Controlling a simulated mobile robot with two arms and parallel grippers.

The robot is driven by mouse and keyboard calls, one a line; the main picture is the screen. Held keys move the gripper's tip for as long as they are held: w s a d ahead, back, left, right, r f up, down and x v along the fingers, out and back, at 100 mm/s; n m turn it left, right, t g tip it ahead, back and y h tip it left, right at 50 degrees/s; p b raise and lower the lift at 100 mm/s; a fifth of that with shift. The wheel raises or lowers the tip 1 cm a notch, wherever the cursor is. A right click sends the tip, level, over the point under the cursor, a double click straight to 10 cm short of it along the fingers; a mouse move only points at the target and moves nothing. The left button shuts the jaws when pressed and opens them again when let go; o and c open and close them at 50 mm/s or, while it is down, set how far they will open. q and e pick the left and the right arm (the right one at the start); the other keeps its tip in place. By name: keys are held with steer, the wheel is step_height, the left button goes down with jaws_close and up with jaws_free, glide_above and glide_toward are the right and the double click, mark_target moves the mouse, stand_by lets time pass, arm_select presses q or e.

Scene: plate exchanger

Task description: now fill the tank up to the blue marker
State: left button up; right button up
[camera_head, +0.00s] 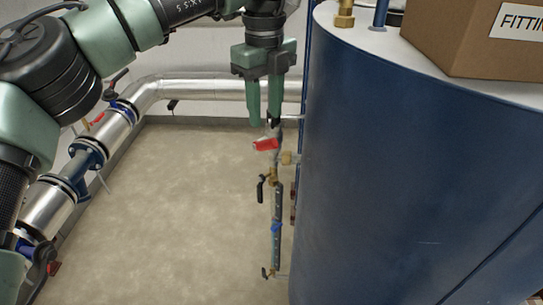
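The large blue tank (400,170) fills the right side of the head view. Beside its left wall stands a thin vertical gauge tube (276,255) with a blue marker (276,228) about halfway down. I cannot make out a liquid level in it. Above the tube is a valve with a red handle (265,145). Black-handled valves sit at the tube's upper end (261,190) and lower end (265,272). My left gripper (264,119) points down just above the red handle in the picture, its fingers apart with nothing seen between them. Contact cannot be told. My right gripper is out of view.
A cardboard box (470,40) and a brass fitting (345,14) are on the tank top. A silver pipe (200,86) runs along the wall and down the left, with flanges and red-handled valves. The beige floor (180,200) between is clear.

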mark_target(266, 141)
arm_select(q)
steer(key=shift+f, duration=0.65)
step_height(266, 141, down, 7)
steer(key=shift+r+b, duration=0.2)
steer(key=shift+b, duration=0.1)
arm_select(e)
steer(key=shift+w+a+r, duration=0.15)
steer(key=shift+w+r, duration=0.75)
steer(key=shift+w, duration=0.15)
arm_select(q)
jaws_close()
